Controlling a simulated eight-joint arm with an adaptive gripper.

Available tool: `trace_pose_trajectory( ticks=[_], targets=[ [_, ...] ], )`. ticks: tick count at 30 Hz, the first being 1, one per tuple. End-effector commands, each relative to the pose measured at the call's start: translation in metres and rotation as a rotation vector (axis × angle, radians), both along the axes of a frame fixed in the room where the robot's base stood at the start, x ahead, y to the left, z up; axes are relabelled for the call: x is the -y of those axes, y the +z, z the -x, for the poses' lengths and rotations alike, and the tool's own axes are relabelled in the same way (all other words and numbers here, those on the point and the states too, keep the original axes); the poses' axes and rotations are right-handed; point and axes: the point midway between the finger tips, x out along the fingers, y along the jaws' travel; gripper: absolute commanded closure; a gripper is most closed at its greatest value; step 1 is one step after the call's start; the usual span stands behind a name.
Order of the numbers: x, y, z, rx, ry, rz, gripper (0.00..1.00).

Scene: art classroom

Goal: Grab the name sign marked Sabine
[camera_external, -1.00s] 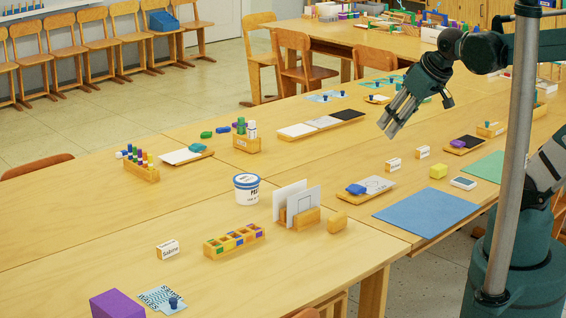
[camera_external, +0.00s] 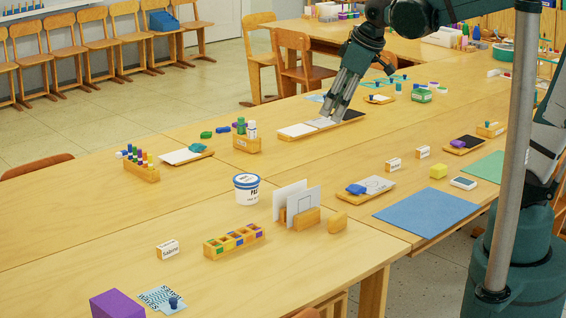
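The name sign (camera_external: 168,249), a small wooden block with a white face that appears to read Sabine, stands on the near table at the lower left.
Near the sign are a sorting box (camera_external: 234,241), a purple box (camera_external: 117,304), printed cards (camera_external: 162,298) and a white tub (camera_external: 247,188). A card holder (camera_external: 306,219) stands to the right. The table left of the sign is clear.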

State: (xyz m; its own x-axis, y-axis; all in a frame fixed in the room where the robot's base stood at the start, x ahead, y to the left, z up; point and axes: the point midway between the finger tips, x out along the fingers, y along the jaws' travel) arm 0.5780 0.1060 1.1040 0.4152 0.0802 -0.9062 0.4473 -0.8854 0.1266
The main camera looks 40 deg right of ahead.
Motion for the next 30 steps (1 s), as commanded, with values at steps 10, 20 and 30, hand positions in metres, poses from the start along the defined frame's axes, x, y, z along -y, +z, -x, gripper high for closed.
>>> trace_pose_trajectory(
  ticks=[10,20,30],
  targets=[
    [-0.048,-0.004,-0.047,-0.049,0.151,0.050,0.68],
    [-0.099,-0.017,-0.086,-0.094,0.296,0.097,0.68],
    [-0.156,-0.040,-0.122,-0.139,0.448,0.142,0.68]
  ],
)
